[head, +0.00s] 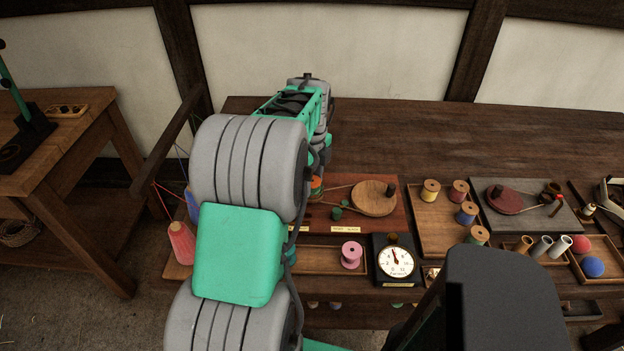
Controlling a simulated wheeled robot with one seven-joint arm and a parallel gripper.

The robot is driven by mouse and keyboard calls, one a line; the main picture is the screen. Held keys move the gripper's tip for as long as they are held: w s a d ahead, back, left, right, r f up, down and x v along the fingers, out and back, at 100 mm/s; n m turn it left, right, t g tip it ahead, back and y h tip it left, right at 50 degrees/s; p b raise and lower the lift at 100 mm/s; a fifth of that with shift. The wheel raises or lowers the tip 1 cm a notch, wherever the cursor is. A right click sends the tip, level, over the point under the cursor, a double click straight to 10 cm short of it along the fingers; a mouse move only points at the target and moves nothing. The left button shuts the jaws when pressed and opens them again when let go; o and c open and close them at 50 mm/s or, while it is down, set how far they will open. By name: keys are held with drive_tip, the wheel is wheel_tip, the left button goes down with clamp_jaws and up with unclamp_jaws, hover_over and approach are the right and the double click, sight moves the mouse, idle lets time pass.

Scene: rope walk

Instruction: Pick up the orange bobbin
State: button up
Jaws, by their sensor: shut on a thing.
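The orange bobbin (316,184) shows only as a small orange patch just right of my grey arm link, at the left end of the reddish-brown board. My gripper (315,174) points down at it from above and is shut on it. The fingers and most of the bobbin are hidden behind my arm. I cannot tell whether the bobbin is clear of the board.
The board (392,222) carries a round wooden disc (374,198). A pink bobbin (351,254) stands in a tray beside a dial scale (397,262). Several bobbins stand on a wooden tray (430,240) to the right. The table's back (400,130) is clear.

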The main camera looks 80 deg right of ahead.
drive_tip(key=shift+r+p, duration=3)
drive_tip(key=shift+r, duration=1.1)
drive_tip(key=shift+c, duration=0.3)
drive_tip(key=shift+f, duration=0.1)
